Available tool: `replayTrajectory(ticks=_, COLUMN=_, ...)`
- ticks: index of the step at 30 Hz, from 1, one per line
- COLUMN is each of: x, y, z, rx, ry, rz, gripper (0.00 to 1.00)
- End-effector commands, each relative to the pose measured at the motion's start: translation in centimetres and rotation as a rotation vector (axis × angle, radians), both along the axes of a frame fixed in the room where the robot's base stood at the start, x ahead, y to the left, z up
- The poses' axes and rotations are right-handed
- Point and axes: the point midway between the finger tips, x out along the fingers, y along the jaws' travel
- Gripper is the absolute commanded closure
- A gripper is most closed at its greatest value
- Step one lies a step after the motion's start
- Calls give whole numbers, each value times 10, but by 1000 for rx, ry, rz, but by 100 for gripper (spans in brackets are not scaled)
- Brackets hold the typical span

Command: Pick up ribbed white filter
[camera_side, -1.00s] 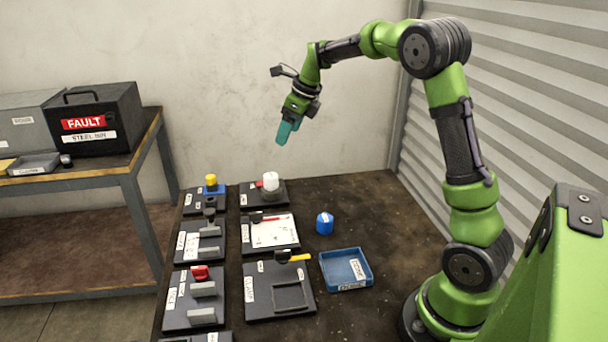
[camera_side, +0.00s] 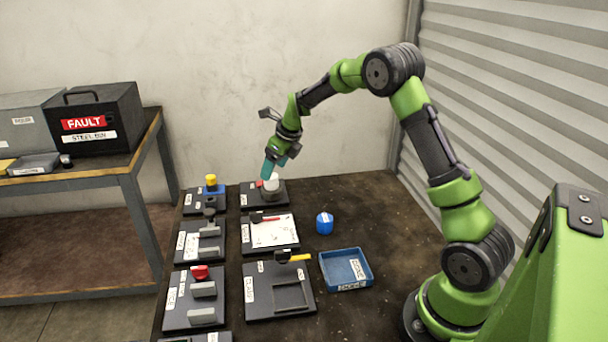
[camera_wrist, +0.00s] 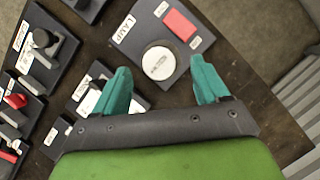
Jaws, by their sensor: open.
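The ribbed white filter (camera_side: 271,183) stands upright on a dark board at the back of the table, partly hidden by my gripper in the side view. In the wrist view the round white top of the filter (camera_wrist: 158,62) shows between and ahead of my fingers, beside a red block. My gripper (camera_side: 266,175) points down just above and beside the filter. Its teal fingers (camera_wrist: 160,88) are apart with nothing between them in the wrist view. I cannot tell the exact height gap to the filter.
The filter's board (camera_wrist: 136,32) also holds a red block (camera_wrist: 180,24). Several other dark boards with parts lie to the left and front. A blue container (camera_side: 324,223) and a blue tray (camera_side: 346,285) stand to the right. The table's back right is clear.

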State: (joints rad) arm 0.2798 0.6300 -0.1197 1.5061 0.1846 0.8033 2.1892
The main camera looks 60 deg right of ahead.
Motion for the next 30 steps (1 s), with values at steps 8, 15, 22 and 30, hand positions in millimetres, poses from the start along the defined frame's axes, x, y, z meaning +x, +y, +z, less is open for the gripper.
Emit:
replayTrajectory(ticks=8, x=14, y=3, z=-37, rx=1, ry=2, rz=-1, gripper=27)
replayTrajectory(ticks=15, x=15, y=3, z=-39, rx=0, ry=0, rz=-1, gripper=27)
replayTrajectory(ticks=22, x=15, y=4, z=-39, rx=0, ry=0, rz=0, gripper=56)
replayTrajectory(ticks=30, x=15, y=4, z=-39, rx=0, ry=0, rz=0, gripper=91)
